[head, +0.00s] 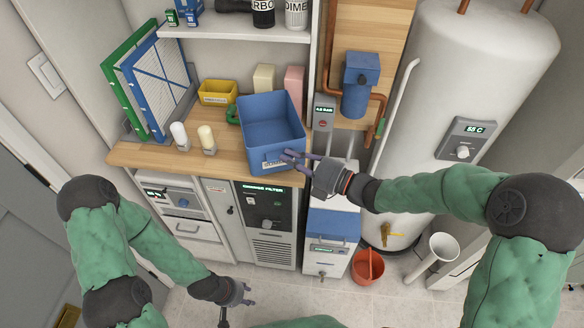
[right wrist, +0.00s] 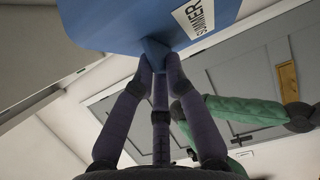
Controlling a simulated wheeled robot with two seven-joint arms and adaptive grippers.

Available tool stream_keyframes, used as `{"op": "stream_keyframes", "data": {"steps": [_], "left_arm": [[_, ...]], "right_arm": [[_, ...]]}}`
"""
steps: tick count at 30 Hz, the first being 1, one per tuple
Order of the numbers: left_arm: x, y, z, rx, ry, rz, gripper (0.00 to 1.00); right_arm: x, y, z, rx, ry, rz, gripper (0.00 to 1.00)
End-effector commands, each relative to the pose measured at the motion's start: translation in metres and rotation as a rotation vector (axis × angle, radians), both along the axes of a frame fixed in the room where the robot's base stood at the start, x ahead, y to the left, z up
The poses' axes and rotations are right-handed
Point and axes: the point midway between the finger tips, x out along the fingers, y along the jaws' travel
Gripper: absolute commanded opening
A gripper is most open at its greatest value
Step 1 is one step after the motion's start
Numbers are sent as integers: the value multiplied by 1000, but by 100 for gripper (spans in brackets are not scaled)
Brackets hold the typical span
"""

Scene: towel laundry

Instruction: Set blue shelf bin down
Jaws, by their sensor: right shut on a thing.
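The blue shelf bin (head: 272,132) is empty, with its open top facing up. It is at the right end of the wooden counter (head: 165,156), its front near the counter's front edge. I cannot tell whether its base touches the wood. My right gripper (head: 288,159) is shut on the bin's low front part, beside its label. In the right wrist view the fingers (right wrist: 158,65) meet on a blue tab under the bin (right wrist: 135,20), whose label reads SUMMER. My left gripper (head: 249,293) is low, over the floor, apart from the bin; its fingers look spread and empty.
A copper pipe, blue canister (head: 361,88) and white tank (head: 450,80) are on the right.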

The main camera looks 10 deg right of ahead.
Motion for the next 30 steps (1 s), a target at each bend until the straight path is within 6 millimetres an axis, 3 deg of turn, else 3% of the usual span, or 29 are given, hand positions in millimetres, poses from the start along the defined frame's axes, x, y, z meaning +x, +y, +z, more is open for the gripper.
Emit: {"op": "stream_keyframes", "data": {"steps": [7,20,21,23,30], "left_arm": [[0,0,-14,0,0,0,40],[0,0,-18,0,0,0,40],[0,0,-17,0,0,0,40],[0,0,-17,0,0,0,40],[0,0,-17,0,0,0,40]], "right_arm": [[2,-2,-32,1,1,-1,0],[2,-1,-36,0,-1,0,0],[2,-1,-36,0,1,0,22],[2,-1,-36,0,1,0,37],[2,-1,-36,0,1,0,37]]}}
